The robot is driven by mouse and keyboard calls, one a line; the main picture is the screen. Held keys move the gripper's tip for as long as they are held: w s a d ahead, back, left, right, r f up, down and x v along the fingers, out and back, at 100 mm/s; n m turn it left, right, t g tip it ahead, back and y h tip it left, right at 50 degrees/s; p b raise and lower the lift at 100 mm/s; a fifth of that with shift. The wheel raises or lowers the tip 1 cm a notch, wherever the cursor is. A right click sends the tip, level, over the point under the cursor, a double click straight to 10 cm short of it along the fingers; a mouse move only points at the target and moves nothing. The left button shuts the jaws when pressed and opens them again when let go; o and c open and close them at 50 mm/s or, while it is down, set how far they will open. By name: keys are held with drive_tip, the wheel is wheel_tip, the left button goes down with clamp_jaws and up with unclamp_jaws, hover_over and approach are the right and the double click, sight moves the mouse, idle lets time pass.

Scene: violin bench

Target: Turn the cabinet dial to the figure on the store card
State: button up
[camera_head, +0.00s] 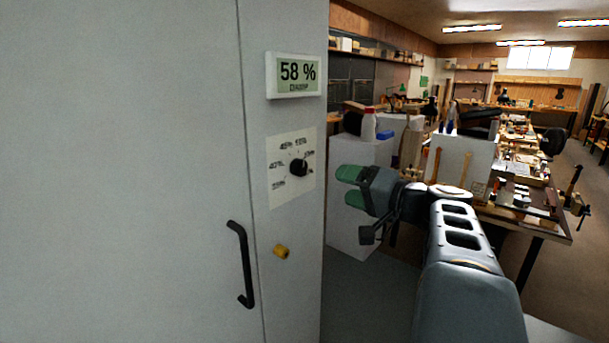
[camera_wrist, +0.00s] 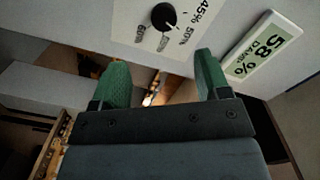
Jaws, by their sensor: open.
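The cabinet dial (camera_head: 299,168) is a round black knob on a white scale plate (camera_head: 281,190) with percent figures around it. The figures are small and partly unreadable, and I cannot tell where the dial points. The dial also shows at the top of the wrist view (camera_wrist: 163,16). A display (camera_head: 294,75) above it reads 58 % DAMP. My gripper (camera_head: 350,187) has green fingers, open and empty, to the right of the dial and apart from it. In the wrist view my gripper (camera_wrist: 160,72) lies below the dial. I cannot identify a store card.
Behind my arm stand white blocks (camera_head: 360,160) with tools and a cluttered workbench (camera_head: 535,215). Floor shows at the right.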

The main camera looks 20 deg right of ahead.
sight(303, 168)
drive_tip(key=p+x, duration=0.1)
drive_tip(key=x, duration=0.3)
drive_tip(key=p+x, duration=0.1)
drive_tip(key=x, duration=0.4)
drive_tip(key=r+p+x, duration=0.1)
drive_tip(key=x, duration=0.3)
drive_tip(key=shift+w+d, duration=0.2)
drive_tip(key=shift+w, duration=0.05)
drive_tip(key=c, duration=0.9)
